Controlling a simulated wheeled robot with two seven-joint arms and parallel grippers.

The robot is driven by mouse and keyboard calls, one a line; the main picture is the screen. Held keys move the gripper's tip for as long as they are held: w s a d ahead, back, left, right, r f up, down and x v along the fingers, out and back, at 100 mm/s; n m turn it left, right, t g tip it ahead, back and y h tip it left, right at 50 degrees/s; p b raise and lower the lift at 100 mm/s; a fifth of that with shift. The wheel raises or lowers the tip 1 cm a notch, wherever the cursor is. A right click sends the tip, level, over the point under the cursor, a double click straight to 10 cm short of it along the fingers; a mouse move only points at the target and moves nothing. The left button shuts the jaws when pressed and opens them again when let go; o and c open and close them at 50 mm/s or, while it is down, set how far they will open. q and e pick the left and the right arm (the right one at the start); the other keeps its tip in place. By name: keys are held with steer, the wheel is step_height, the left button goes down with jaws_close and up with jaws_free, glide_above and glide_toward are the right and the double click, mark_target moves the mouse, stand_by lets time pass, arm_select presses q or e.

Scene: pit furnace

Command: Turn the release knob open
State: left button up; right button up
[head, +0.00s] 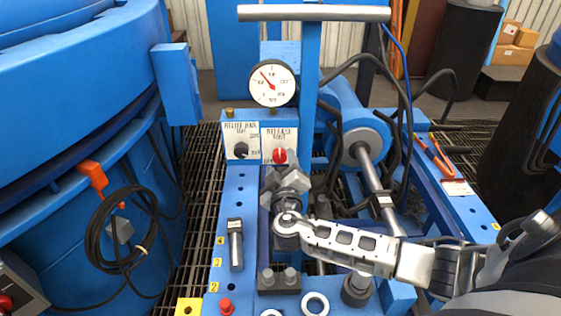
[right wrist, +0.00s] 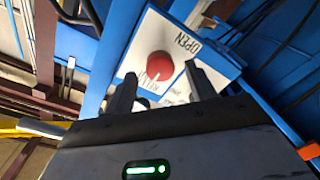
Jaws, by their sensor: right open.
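The release knob (head: 280,156) is a red round knob on the white right-hand plate of the blue control box (head: 231,117). In the right wrist view the red knob (right wrist: 160,65) sits by the word OPEN on its plate. My right gripper (head: 284,174) is just below and in front of the knob in the head view. In the right wrist view my right gripper (right wrist: 159,76) is open, with a finger on either side of the knob. I cannot tell whether the fingertips touch it. The knob's pointer setting is not clear. My left gripper is out of view.
A black knob (head: 241,150) sits on the plate to the left. A pressure gauge (head: 272,83) stands above the box. A blue post with a grey crossbar (head: 315,13) rises just right of it, and black hoses (head: 407,110) loop further right.

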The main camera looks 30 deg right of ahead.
steer(key=shift+w+d, duration=0.35)
steer(key=shift+w, duration=0.3)
steer(key=c, duration=1)
steer(key=shift+o, duration=0.2)
